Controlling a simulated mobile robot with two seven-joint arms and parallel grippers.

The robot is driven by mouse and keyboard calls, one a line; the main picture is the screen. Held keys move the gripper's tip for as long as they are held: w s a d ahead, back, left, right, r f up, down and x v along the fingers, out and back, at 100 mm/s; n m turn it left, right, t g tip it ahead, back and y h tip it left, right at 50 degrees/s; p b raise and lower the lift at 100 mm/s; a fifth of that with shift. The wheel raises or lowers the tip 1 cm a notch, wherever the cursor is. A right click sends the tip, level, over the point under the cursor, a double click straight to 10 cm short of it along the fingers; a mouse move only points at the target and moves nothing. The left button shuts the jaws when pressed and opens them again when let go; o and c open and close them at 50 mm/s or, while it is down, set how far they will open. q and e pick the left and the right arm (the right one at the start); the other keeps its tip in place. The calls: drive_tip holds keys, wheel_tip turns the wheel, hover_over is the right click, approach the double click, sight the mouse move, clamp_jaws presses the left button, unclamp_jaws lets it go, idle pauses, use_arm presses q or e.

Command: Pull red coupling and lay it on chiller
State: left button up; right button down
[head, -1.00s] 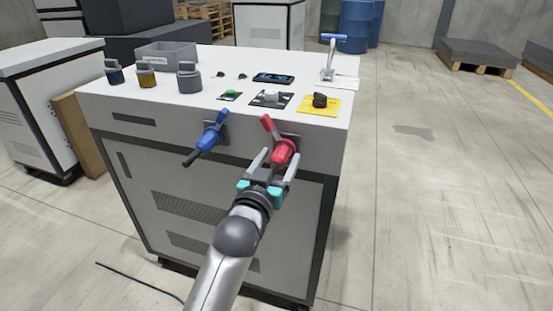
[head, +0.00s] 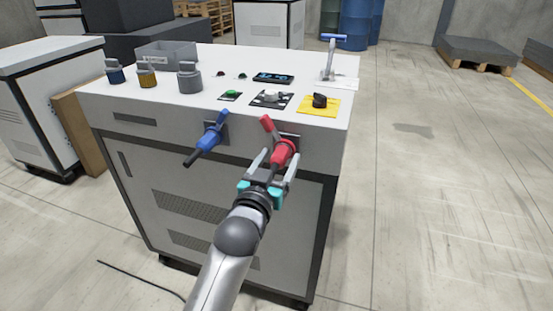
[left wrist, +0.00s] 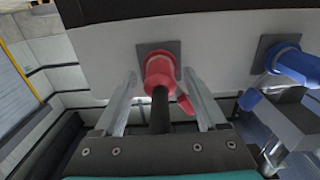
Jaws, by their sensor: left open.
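The red coupling (head: 283,152) sits in a plate on the front face of the white chiller (head: 222,58), with its red lever tilted up to the left. It also shows in the left wrist view (left wrist: 160,72), its dark hose end pointing toward my palm. My left gripper (head: 273,160) is open, with one finger on each side of the red coupling. In the left wrist view (left wrist: 160,100) a gap shows between each finger and the coupling body. My right gripper is in neither view.
A blue coupling (head: 209,139) is plugged in left of the red one; it also shows in the wrist view (left wrist: 293,64). The chiller top carries a grey bin (head: 167,56), several padlock-like pieces, knobs and a tap-like lever (head: 331,60). Bare top lies between them. Open floor is at right.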

use_arm(q)
drive_tip(key=shift+w+r, duration=0.1)
drive_tip(key=shift+r, duration=0.05)
drive_tip(key=shift+c, duration=0.3)
clamp_jaws()
idle(0.6)
drive_tip(key=shift+s+p, duration=0.3)
drive_tip(key=shift+p, duration=0.15)
drive_tip(key=shift+p+v, duration=1.85)
drive_tip(key=shift+v, duration=0.8)
drive_tip(key=shift+a, duration=0.15)
